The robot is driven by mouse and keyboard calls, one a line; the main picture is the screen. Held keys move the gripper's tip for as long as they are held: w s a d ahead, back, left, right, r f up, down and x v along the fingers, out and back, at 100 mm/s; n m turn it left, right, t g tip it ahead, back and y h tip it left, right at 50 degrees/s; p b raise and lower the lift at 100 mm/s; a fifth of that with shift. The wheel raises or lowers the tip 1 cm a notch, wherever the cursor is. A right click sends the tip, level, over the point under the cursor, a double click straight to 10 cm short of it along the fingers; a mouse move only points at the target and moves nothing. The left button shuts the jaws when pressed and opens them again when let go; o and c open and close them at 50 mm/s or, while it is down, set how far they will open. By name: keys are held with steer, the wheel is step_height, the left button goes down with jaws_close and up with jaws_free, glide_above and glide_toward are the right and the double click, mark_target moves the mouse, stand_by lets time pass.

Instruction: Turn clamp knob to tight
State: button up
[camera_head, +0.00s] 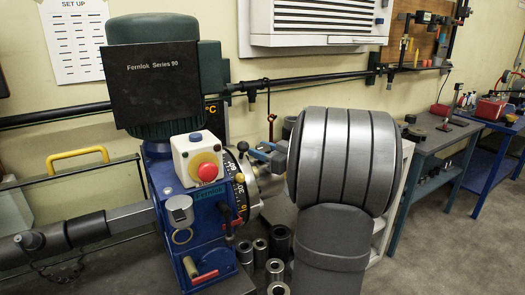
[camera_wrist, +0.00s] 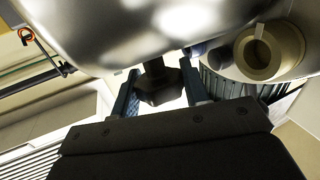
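In the wrist view, a black faceted knob (camera_wrist: 160,88) on a short dark stem sits below a large shiny metal body (camera_wrist: 130,30); I take it to be the clamp knob. My gripper (camera_wrist: 159,72) has its two blue fingers on either side of this knob, which lies between them near the tips. I cannot tell whether the fingers press on it or stand just clear.
The machine carries a green motor (camera_head: 150,130), a red stop button (camera_head: 207,170) and a dial (camera_head: 238,185). Several metal sleeves (camera_head: 275,270) stand on the bench below. A beige round fitting (camera_wrist: 268,52) is close to the right of the fingers.

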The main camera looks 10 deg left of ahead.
steer(key=shift+m+t+h, duration=0.7)
steer(key=shift+m+t, duration=0.2)
steer(key=shift+t, duration=0.2)
steer(key=o, duration=1)
steer(key=shift+c, duration=0.2)
steer(key=v, duration=1.7)
steer(key=shift+d, duration=0.25)
steer(key=shift+f, duration=0.1)
steer(key=shift+c, duration=0.3)
